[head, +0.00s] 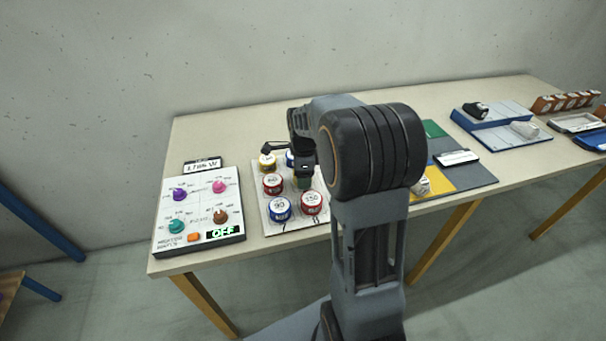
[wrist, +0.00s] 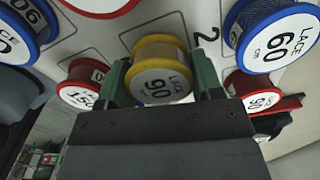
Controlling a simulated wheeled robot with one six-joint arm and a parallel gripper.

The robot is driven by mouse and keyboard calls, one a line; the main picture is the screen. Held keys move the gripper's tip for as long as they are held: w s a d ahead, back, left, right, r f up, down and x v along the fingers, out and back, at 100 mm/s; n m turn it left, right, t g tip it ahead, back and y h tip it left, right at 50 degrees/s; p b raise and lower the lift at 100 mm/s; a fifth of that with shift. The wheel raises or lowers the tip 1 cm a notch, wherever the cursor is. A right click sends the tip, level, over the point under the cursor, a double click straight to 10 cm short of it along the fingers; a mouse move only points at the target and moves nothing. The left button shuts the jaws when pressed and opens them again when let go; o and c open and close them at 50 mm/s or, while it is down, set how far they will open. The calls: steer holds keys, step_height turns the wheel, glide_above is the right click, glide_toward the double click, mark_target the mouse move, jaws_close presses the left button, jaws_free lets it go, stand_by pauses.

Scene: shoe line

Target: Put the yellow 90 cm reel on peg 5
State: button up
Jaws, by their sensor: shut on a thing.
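My gripper (wrist: 164,84) has its green fingers shut on a yellow reel (wrist: 157,74) marked LACE 90, in the wrist view. The reel is over the white peg board (wrist: 205,15), close to a printed 2; I cannot tell whether it touches the board. In the head view my gripper (head: 304,180) is over the board (head: 257,222), and the held reel is mostly hidden. A yellow reel (head: 267,162) shows at the board's back left; its label is too small to read. I cannot make out peg 5.
Around the gripper stand a blue 60 reel (wrist: 268,32), a red 90 reel (wrist: 258,92) and a red 150 reel (wrist: 82,88). A blue 90 reel (head: 279,208) stands at the board's front. A knob panel (head: 197,218) lies left of the board.

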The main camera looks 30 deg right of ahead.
steer(key=shift+f, duration=0.1)
steer(key=shift+f+b, duration=0.35)
steer(key=shift+f, duration=0.05)
steer(key=o, duration=0.9)
steer(key=shift+o, duration=0.2)
step_height(320, 180, up, 12)
steer(key=shift+f+p, duration=0.1)
steer(key=shift+p, duration=0.95)
steer(key=s+a+f+n+t, duration=0.1)
steer(key=s+a+f+n, duration=0.1)
steer(key=s+a+n, duration=0.3)
steer(key=s+a+f+n+t, duration=0.2)
steer(key=s+a+n, duration=0.3)
steer(key=s+n, duration=0.5)
steer(key=n, duration=0.7)
steer(key=shift+s+n, duration=0.3)
steer(key=shift+s, duration=0.1)
